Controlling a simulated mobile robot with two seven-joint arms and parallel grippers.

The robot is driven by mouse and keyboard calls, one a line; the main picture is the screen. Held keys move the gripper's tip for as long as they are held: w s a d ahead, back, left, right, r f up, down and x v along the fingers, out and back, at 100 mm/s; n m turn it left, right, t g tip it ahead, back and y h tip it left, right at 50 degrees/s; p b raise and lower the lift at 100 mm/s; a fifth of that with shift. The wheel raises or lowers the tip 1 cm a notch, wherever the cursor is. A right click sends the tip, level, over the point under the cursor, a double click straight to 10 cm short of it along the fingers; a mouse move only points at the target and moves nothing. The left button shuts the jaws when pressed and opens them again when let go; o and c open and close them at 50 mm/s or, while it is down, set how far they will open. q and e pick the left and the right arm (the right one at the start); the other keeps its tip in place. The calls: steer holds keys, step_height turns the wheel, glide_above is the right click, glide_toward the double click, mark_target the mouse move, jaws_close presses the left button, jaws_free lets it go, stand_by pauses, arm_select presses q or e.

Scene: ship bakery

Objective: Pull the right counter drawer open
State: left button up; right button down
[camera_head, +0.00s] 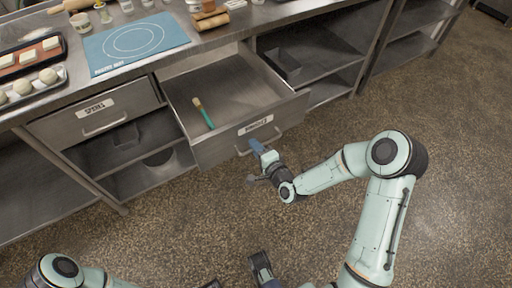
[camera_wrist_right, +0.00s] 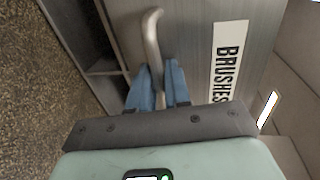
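The right counter drawer (camera_head: 222,95), labelled BRUSHES, stands pulled out from the counter, its inside showing in the head view. A brush with a green handle (camera_head: 204,113) lies in it. My right gripper (camera_head: 262,150) is at the drawer's front. In the right wrist view its blue fingers (camera_wrist_right: 160,88) lie on both sides of the metal bar handle (camera_wrist_right: 152,35) and appear shut on it. The BRUSHES label (camera_wrist_right: 228,60) is to the right of the fingers. Dark parts at the bottom edge of the head view may be my left gripper (camera_head: 262,268); its fingers are unclear.
A shut drawer (camera_head: 95,112) with its own label and handle is to the left. Open shelves (camera_head: 310,55) lie below the counter. A blue mat (camera_head: 135,42), trays of dough and a rolling pin (camera_head: 212,22) are on the counter top. The speckled floor in front is clear.

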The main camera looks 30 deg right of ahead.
steer(key=c, duration=1.3)
jaws_free()
steer(key=shift+d, duration=0.1)
steer(key=shift+s, duration=0.2)
steer(key=p+v, duration=1.3)
steer(key=shift+r, duration=0.1)
